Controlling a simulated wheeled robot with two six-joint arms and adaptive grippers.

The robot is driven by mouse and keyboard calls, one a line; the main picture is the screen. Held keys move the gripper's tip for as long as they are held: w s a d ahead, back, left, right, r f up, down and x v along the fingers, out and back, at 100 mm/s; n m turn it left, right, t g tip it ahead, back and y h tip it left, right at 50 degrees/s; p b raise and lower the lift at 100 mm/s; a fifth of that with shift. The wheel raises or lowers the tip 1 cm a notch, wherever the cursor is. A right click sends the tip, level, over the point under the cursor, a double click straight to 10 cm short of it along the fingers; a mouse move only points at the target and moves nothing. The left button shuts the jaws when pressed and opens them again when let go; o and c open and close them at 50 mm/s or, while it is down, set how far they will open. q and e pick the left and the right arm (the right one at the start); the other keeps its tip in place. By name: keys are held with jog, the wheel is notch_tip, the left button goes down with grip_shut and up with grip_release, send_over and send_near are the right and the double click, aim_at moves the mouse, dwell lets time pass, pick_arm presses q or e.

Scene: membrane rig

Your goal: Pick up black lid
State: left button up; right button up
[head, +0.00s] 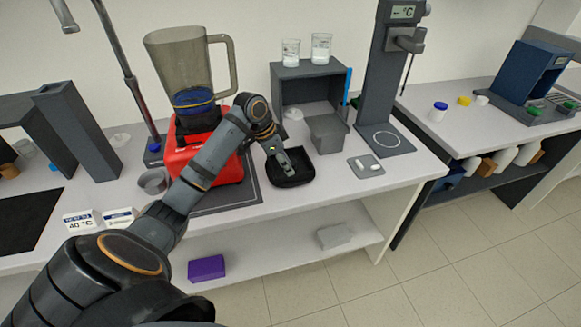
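The black lid (299,177) lies on the white bench, to the right of the red blender base (219,169). It is dark, with a rounded-square outline and what looks like a raised rim. My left arm comes in from the left, across the front of the blender. My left gripper (286,168) points down at the lid and covers part of it. I cannot tell whether the fingers touch the lid or are closed on it. My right gripper is not in view.
The blender's clear jug (187,68) stands left of the lid. A grey box-shaped stand (308,83) with two beakers on top is behind it. A small grey tray (366,167) with white pieces and a tall dark column (380,75) are to the right. The bench's front edge is close.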

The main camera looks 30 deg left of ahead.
pick_arm(q)
jog(key=shift+w+d+f+p, duration=0.25)
jog(key=shift+w+f+p, duration=0.05)
jog(key=shift+p, duration=0.05)
jog(key=shift+w+d+f+p, duration=0.25)
jog(key=shift+w+f+p, duration=0.1)
jog(key=shift+f, duration=0.2)
jog(key=x, duration=0.3)
jog(key=shift+a, duration=0.15)
jog(key=shift+s+r, duration=0.1)
jog(key=shift+f+p, duration=0.2)
jog(key=shift+p, duration=0.15)
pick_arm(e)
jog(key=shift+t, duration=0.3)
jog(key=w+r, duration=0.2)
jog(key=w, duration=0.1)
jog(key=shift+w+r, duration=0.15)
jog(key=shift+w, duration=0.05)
